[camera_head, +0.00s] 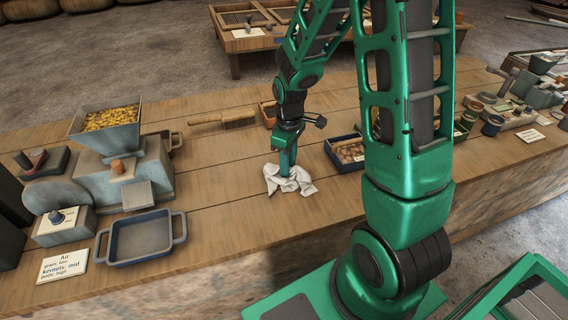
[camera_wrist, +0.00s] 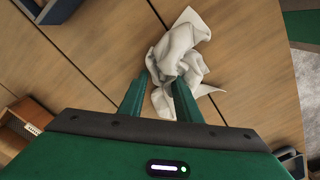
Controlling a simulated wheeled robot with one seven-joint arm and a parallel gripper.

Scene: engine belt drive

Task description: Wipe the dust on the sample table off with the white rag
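The white rag (camera_head: 288,180) lies crumpled on the wooden table (camera_head: 225,215), near the middle. My gripper (camera_head: 286,170) points down with its fingertips at the rag. In the wrist view my gripper (camera_wrist: 160,78) has its two green fingers clearly apart. Folds of the rag (camera_wrist: 178,50) lie between and beyond the fingers, and the right fingertip overlaps the cloth. I see no firm pinch on it. The rag rests on the planks. I cannot make out a distinct dust patch on the wood in either view.
A blue tray (camera_head: 140,238) and a grey mill with a hopper (camera_head: 107,125) stand at the left. A brush (camera_head: 238,118) lies behind the rag. A dark blue box (camera_head: 346,150) holding brown pieces stands right of it. The planks left of the rag are clear.

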